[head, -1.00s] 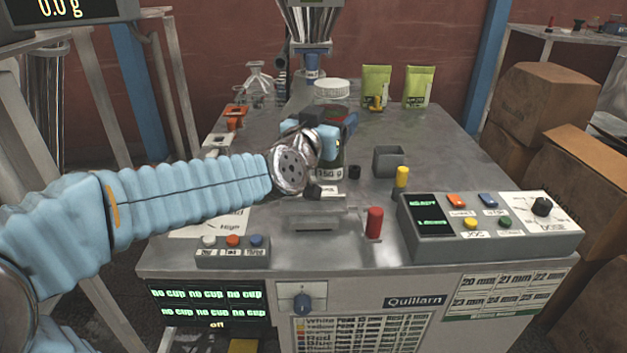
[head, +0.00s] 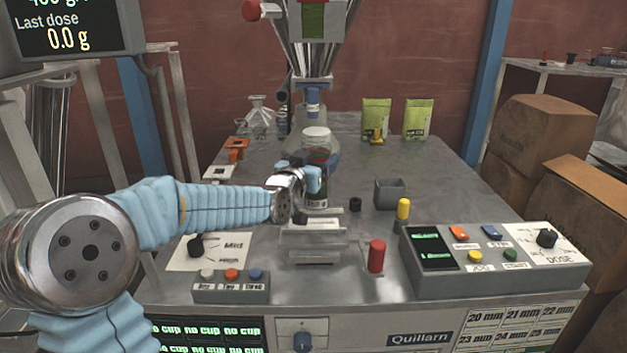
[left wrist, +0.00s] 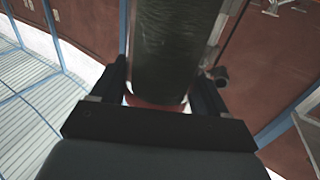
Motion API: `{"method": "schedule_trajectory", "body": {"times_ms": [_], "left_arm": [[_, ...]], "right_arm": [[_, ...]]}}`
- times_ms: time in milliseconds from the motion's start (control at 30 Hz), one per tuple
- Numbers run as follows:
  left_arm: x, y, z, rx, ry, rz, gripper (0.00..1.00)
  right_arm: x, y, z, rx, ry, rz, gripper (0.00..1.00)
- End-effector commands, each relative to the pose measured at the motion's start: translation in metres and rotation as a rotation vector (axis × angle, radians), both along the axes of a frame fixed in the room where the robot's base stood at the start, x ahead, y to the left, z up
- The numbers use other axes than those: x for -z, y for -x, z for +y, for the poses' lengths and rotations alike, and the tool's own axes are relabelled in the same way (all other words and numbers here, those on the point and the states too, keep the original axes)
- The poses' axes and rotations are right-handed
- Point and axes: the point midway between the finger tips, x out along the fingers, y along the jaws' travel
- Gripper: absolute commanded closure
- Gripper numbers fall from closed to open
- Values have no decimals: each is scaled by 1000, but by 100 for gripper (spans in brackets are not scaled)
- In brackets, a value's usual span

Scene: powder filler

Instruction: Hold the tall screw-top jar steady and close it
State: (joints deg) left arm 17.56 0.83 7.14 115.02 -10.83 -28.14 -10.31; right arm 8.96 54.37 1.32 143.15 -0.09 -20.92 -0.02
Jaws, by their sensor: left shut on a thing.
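The tall jar (head: 320,184) stands in the middle of the bench in the head view, dark with a pale label low on it. A white round lid (head: 316,133) shows at its top; I cannot tell whether it is screwed down. My left gripper (head: 309,181) is shut on the jar from the left and hides part of its side. In the left wrist view the jar (left wrist: 165,50) is a dark cylinder between the two fingers, with a red band at its lower end. My right gripper is not in view.
The powder filler's blue nozzle (head: 313,98) is behind the jar. A grey square cup (head: 390,193), a yellow-topped peg (head: 403,208) and a red cylinder (head: 376,256) stand to the right. The dosing control box (head: 490,257) fills the front right. Two green pouches (head: 376,117) stand behind.

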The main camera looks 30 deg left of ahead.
Motion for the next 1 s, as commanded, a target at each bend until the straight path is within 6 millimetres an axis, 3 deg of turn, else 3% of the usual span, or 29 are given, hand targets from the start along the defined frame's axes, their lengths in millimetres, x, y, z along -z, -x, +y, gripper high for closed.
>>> {"method": "schedule_trajectory", "body": {"times_ms": [167, 533, 800, 1000], "left_arm": [[14, -10, 9, -1, 1, -3, 100], [18, -12, 11, -1, 0, -3, 100], [53, -16, 16, 0, 0, -2, 100], [56, -16, 16, 0, 0, -4, 100]], "right_arm": [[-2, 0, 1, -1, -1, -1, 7], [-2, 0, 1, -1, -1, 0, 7], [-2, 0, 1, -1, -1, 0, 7], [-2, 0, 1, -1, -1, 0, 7]]}}
